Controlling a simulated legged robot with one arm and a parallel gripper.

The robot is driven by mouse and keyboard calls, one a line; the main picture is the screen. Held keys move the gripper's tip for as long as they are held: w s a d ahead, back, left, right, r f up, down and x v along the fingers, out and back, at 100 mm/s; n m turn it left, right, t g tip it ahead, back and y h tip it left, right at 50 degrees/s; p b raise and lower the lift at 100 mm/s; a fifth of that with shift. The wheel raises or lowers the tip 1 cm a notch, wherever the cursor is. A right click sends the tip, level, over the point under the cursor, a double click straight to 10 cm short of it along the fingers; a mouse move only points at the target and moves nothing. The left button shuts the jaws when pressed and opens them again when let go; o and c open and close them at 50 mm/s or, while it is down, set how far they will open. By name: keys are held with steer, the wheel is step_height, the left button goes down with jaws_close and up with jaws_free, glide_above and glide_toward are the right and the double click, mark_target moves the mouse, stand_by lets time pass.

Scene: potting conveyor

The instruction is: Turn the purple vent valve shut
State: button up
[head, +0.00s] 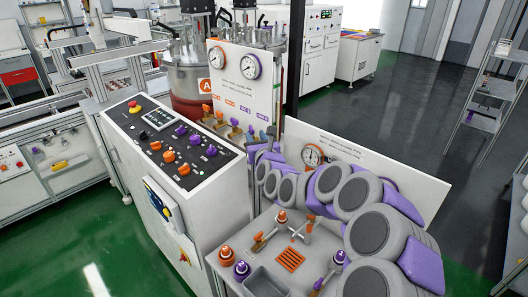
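A white panel (240,82) stands in front of the tanks, with two round gauges and a row of small valves below orange and purple labels. The left valves have orange handles (207,109); a purple-handled valve (251,131) is toward the right end. The labels are too small to read, so I cannot tell which purple valve is the vent. Another purple-handled valve (338,258) is on the bench at lower right. My grey and purple arm reaches from lower right to the panel's right-hand valves. My gripper (262,148) is small and partly hidden there; its fingers are unclear.
A control console (175,150) with orange and purple knobs stands left of the panel. The grey bench (228,270) below my arm carries orange and purple knobs, a basin and an orange grate. A white board with a gauge (312,155) stands behind my arm.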

steer(key=p+v, duration=0.1)
steer(key=v, duration=0.8)
steer(key=shift+d, duration=0.1)
